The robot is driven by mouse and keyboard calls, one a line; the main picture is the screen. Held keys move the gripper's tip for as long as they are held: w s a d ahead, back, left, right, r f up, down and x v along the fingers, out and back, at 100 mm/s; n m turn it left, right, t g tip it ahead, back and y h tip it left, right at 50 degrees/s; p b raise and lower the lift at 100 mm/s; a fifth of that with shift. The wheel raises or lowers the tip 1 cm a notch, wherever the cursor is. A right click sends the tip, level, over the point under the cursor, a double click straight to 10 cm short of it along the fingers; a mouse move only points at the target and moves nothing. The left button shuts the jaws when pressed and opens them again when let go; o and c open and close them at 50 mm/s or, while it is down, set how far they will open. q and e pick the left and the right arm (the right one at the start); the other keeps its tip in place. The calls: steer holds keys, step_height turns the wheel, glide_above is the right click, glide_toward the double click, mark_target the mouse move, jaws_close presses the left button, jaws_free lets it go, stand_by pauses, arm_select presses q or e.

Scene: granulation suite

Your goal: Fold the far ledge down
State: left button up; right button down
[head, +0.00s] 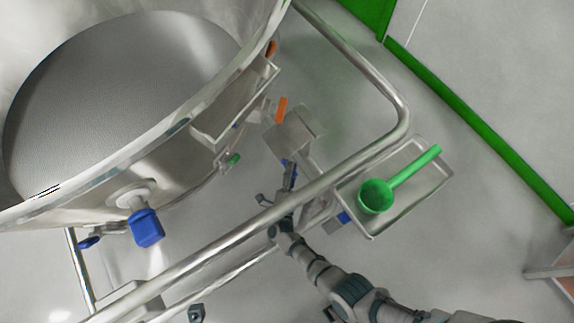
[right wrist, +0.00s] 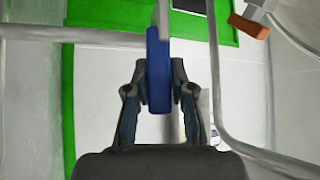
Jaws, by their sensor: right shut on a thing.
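My right gripper (head: 279,190) is at the steel rail in the head view, beside a small blue part (head: 286,163). In the right wrist view its two fingers (right wrist: 158,88) are shut on an upright blue handle (right wrist: 158,65). A small grey steel ledge (head: 295,132) lies just beyond the gripper. My left gripper is not clearly seen.
A large steel vessel (head: 165,172) with a blue-handled valve (head: 146,228) fills the left. A steel box (head: 240,103) is on its side. The bent tubular rail (head: 378,90) crosses in front of my arm. Open grey floor lies at right.

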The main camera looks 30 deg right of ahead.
steer(key=shift+d+f, duration=0.25)
steer(key=shift+f, duration=0.5)
steer(key=shift+d+f, duration=0.25)
steer(key=shift+f, duration=0.45)
steer(key=c, duration=1)
jaws_free()
steer(key=shift+r, duration=0.1)
steer(key=shift+w+r, duration=0.1)
steer(key=shift+r, duration=4.8)
